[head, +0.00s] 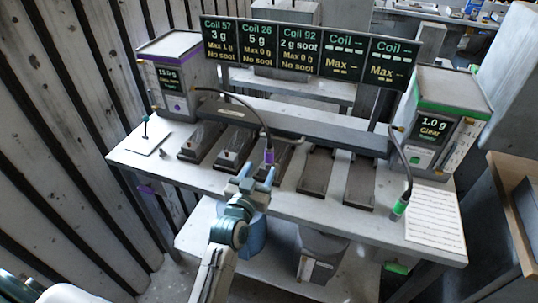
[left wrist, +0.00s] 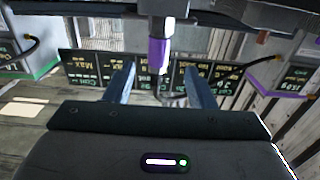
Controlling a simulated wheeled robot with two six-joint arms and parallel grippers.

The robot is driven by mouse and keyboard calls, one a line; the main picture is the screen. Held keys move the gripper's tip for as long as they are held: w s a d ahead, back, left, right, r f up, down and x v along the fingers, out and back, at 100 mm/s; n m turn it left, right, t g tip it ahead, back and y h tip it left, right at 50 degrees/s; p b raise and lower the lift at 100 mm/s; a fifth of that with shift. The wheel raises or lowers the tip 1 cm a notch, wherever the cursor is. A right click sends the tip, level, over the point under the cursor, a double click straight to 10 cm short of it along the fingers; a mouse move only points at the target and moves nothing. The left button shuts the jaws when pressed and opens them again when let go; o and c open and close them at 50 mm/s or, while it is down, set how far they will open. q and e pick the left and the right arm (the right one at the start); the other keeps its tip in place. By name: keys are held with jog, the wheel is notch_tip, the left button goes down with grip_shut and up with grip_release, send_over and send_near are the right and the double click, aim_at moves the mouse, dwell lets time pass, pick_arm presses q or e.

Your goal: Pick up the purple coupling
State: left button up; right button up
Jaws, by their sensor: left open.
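The purple coupling (head: 268,157) hangs at the end of a dark hose in the middle of the bench, above the third dark tray. In the left wrist view the coupling (left wrist: 157,52) shows as a grey cylinder with a purple band. My left gripper (head: 251,180) is just in front of it and a little to its left in the head view. In the left wrist view its two fingers (left wrist: 161,82) are spread and empty, with the coupling lined up between them across the picture. Nothing shows them touching it. My right gripper is not in view.
A purple-trimmed unit (head: 172,75) stands at the left, with a green-trimmed unit (head: 445,118) and green coupling (head: 400,207) at the right. Several dark trays (head: 316,172) line the bench. A display board (head: 308,52) stands behind. A paper sheet (head: 434,218) lies front right.

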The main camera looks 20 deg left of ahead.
aim_at(268, 158)
pick_arm(q)
jog(key=shift+w, duration=1.15)
jog(key=shift+w+d+r+p, duration=0.1)
jog(key=shift+w+p, duration=0.5)
jog(key=shift+p, duration=0.05)
jog(key=w+p, duration=0.1)
jog(key=w, duration=0.2)
jog(key=shift+w+d+p, duration=0.15)
jog(key=shift+p, duration=0.2)
jog(key=shift+w, duration=0.45)
jog(key=shift+s, duration=0.1)
jog(key=c, duration=0.4)
grip_shut()
